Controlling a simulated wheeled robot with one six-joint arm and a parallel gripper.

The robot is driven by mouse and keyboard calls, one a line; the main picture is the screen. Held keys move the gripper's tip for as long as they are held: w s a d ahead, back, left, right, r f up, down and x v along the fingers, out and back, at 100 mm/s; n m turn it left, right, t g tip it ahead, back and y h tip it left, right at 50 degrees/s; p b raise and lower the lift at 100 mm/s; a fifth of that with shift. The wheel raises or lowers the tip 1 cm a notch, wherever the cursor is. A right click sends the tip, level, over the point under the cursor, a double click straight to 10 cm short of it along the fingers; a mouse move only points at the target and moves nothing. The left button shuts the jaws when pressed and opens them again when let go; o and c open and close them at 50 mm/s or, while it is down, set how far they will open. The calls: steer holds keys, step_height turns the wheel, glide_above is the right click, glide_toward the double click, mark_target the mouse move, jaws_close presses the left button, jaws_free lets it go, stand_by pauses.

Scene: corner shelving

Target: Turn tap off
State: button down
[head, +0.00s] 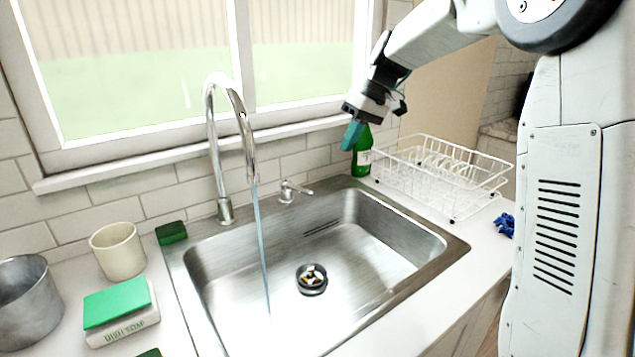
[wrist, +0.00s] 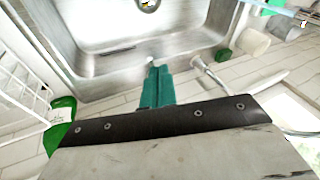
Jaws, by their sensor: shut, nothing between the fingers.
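The chrome gooseneck tap (head: 214,150) stands at the back left of the sink, and a stream of water (head: 262,240) runs from its spout into the basin. A small chrome tap handle (head: 290,190) stands on the back rim, right of the spout. My gripper (head: 351,135) is shut and empty, above and to the right of the handle and in front of the green bottle. In the wrist view my teal fingers (wrist: 157,85) are together and point toward the sink.
The steel sink (head: 400,232) has a drain in its floor. A green bottle (head: 361,160) and a white dish rack (head: 455,195) stand to the right. A cream cup (head: 118,251), metal pot (head: 25,305) and soap box (head: 125,325) stand left. The window is behind.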

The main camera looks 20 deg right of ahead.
mark_target(298, 189)
steer(key=w+d+f+n+y, duration=0.1)
steer(key=w+d+f, duration=0.15)
steer(key=w, duration=0.25)
steer(key=w+d+f+n+y, duration=0.1)
steer(key=w+f, duration=0.3)
steer(key=w, duration=0.2)
steer(key=s+a+r+x, duration=0.1)
steer(key=x, duration=1.1)
steer(key=shift+s+a, duration=0.3)
steer(key=shift+s, duration=0.05)
steer(key=shift+s+a+m+t, duration=0.6)
steer(key=shift+s+a+m, duration=0.2)
steer(key=shift+a, duration=0.05)
